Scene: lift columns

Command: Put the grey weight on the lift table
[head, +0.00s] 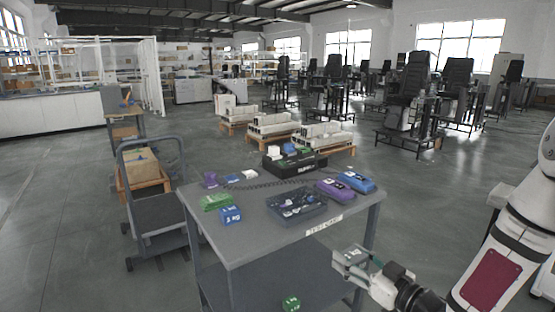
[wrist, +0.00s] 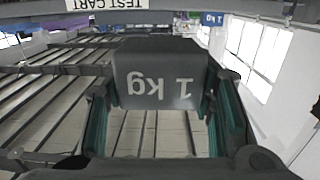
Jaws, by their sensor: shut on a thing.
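The grey weight (wrist: 158,75) is a block marked "1 kg", upside down in the wrist view. It sits between the two dark green finger pads of my gripper (wrist: 160,110), which is shut on it. In the head view my gripper (head: 366,264) holds the grey weight (head: 349,254) in front of the cart's right front corner, below its top. I cannot tell for sure which thing is the lift table.
The grey test cart (head: 268,241) bears a blue weight (head: 231,215), a green block (head: 215,202), a tool tray (head: 296,205), and purple (head: 335,190) and blue (head: 355,181) cases. A green block (head: 291,303) shows low down. A trolley (head: 160,212) stands left.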

